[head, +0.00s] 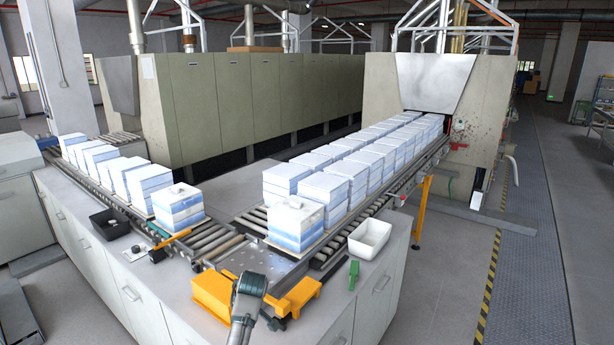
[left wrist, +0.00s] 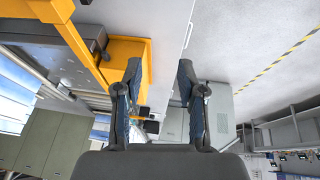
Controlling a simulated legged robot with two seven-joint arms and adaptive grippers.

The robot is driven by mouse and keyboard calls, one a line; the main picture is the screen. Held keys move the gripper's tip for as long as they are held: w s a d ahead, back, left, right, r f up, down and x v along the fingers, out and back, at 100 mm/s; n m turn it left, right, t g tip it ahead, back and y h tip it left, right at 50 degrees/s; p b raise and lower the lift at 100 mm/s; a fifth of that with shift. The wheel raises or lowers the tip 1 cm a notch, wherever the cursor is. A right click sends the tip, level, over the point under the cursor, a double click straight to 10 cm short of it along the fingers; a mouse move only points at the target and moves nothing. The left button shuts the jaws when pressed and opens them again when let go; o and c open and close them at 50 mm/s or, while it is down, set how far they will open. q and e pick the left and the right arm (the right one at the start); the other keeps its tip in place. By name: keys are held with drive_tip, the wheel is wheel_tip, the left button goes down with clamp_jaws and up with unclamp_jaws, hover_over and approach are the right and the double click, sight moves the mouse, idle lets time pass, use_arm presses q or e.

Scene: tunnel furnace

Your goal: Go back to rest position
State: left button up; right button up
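In the left wrist view my left gripper (left wrist: 156,80) has its two dark fingers well apart. Nothing is between them. Beyond the fingers are the pale floor and grey cabinets. A yellow-orange part (left wrist: 135,50) is close on the left of the fingers; I cannot tell if they touch. In the head view a grey arm part stands at the bottom centre, by the yellow blocks (head: 212,293) at the counter's front edge. No clear pair of fingertips shows there. My right gripper is not clearly seen in either view.
White-blue stacks (head: 290,222) fill the roller conveyor (head: 355,221) towards the furnace (head: 385,110). Another row includes a stack (head: 182,213). A white bin (head: 370,238), a black tray (head: 110,222) and a green device (head: 353,274) are on the counter. Floor on the right (head: 450,300) is clear.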

use_arm(q)
drive_tip(key=s+a+f+m+h, duration=0.1)
drive_tip(key=s+a+f+m, duration=0.15)
drive_tip(key=s+f, duration=0.75)
drive_tip(key=s+a+f+m, duration=0.1)
drive_tip(key=s+f+m, duration=0.2)
drive_tip(key=s+f, duration=0.65)
drive_tip(key=s+f+m+h, duration=0.15)
drive_tip(key=s+m, duration=0.25)
drive_tip(key=s, duration=1)
drive_tip(key=s+f+m+h, duration=0.1)
drive_tip(key=s+f+m, duration=0.15)
drive_tip(key=s, duration=1.15)
drive_tip(key=s+f+m+g, duration=0.1)
drive_tip(key=s+f, duration=0.1)
drive_tip(key=f, duration=1.2)
drive_tip(key=s+f+g, duration=0.1)
drive_tip(key=s+f, duration=0.1)
drive_tip(key=f, duration=1.3)
drive_tip(key=s+a+f, duration=0.2)
drive_tip(key=s+f, duration=1.1)
drive_tip(key=s, duration=0.2)
drive_tip(key=shift+s+g+y, duration=0.3)
drive_tip(key=shift+s+y, duration=0.05)
drive_tip(key=shift+s, duration=0.05)
use_arm(e)
drive_tip(key=shift+w, duration=0.75)
